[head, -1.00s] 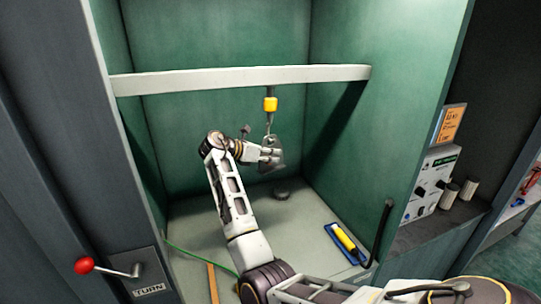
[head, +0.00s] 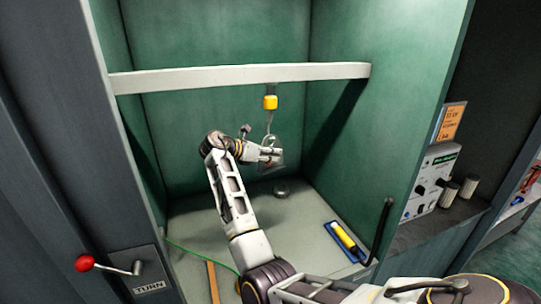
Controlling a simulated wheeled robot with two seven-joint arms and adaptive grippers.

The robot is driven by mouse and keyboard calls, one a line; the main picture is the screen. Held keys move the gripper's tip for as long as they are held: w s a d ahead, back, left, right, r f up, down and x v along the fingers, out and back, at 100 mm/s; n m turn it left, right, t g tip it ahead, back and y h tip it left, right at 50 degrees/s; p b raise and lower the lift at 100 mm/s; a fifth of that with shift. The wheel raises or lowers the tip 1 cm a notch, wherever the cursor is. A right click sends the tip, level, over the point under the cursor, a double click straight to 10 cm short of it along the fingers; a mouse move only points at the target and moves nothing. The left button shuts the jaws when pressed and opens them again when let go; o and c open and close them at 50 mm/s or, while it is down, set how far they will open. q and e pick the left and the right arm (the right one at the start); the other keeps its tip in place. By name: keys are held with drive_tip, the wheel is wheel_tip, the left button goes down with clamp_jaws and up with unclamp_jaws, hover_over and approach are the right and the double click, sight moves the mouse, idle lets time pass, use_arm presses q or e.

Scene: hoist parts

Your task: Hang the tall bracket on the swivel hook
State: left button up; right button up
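The swivel hook (head: 268,128) hangs below a yellow block (head: 270,102) under the white crossbar. My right gripper (head: 272,154) is just below the hook, at the end of the arm that reaches in from the lower right. It appears shut on a grey piece, the tall bracket (head: 277,146), which stands up towards the hook's lower end. The two overlap in the picture, and I cannot tell whether the bracket is on the hook or only near it. The gripper's fingers hide part of the bracket. My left gripper is not in view.
The white crossbar (head: 180,80) spans the green booth. A red-knobbed crank (head: 85,263) is at the left; a control box (head: 432,183) is at the right.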

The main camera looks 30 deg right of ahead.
drive_tip(key=o, duration=0.4)
drive_tip(key=shift+f, duration=0.1)
drive_tip(key=shift+v, duration=0.8)
drive_tip(key=a, duration=1.3)
drive_tip(key=shift+s+a+r, duration=0.2)
drive_tip(key=shift+r, duration=0.2)
